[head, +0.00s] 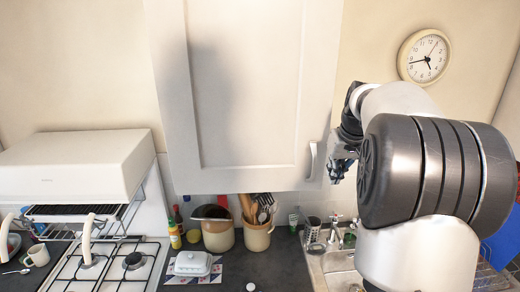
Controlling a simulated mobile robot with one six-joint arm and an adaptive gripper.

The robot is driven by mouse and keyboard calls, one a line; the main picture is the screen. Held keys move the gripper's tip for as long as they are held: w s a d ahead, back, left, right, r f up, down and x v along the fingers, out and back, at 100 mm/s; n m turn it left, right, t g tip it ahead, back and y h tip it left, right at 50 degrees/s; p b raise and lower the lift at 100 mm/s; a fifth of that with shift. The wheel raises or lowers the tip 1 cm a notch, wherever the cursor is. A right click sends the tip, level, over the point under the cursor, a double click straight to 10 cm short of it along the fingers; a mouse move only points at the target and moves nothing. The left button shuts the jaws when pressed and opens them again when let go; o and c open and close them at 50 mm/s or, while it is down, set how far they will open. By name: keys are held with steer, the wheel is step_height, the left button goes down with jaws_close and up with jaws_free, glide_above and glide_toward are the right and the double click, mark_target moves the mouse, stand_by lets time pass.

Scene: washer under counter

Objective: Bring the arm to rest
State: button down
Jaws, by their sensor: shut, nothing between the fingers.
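My arm is raised and folded at the right of the head view, in front of the sink and the wall. My gripper (341,165) is at its left side, pointing down, with its fingers shut and nothing held. It is just right of the cabinet door handle (312,160); I cannot tell from this view whether they touch. The white wall cabinet door (245,100) looks closed. Part of the gripper is hidden by my own arm.
Below are a gas hob (105,265), a dark counter (235,272), a white butter dish (193,263), stoneware pots with utensils (257,235) and a sink (340,262). A white grill hood (75,165) stands left. A clock (424,56) hangs at upper right.

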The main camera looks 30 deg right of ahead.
steer(key=s+a+f+n+b, duration=0.1)
steer(key=s+a+f+b, duration=0.3)
steer(key=a, duration=0.4)
steer(key=s+a+f+n+b, duration=0.1)
steer(key=a+f+b, duration=0.4)
steer(key=a, duration=0.4)
steer(key=s+a+f+n+b, duration=0.1)
steer(key=s+a+f+b, duration=0.2)
steer(key=a+b, duration=0.4)
steer(key=s+a+f+b, duration=0.4)
steer(key=s+a+f, duration=0.2)
steer(key=f, duration=0.3)
steer(key=s+a+f+n+y+b, duration=0.1)
steer(key=s+a+f+b, duration=0.4)
steer(key=s+f, duration=0.3)
steer(key=shift+s+a+f+n+t+y+b, duration=0.25)
steer(key=shift+a+f+n+t+y+b, duration=0.1)
steer(key=shift+f, duration=0.25)
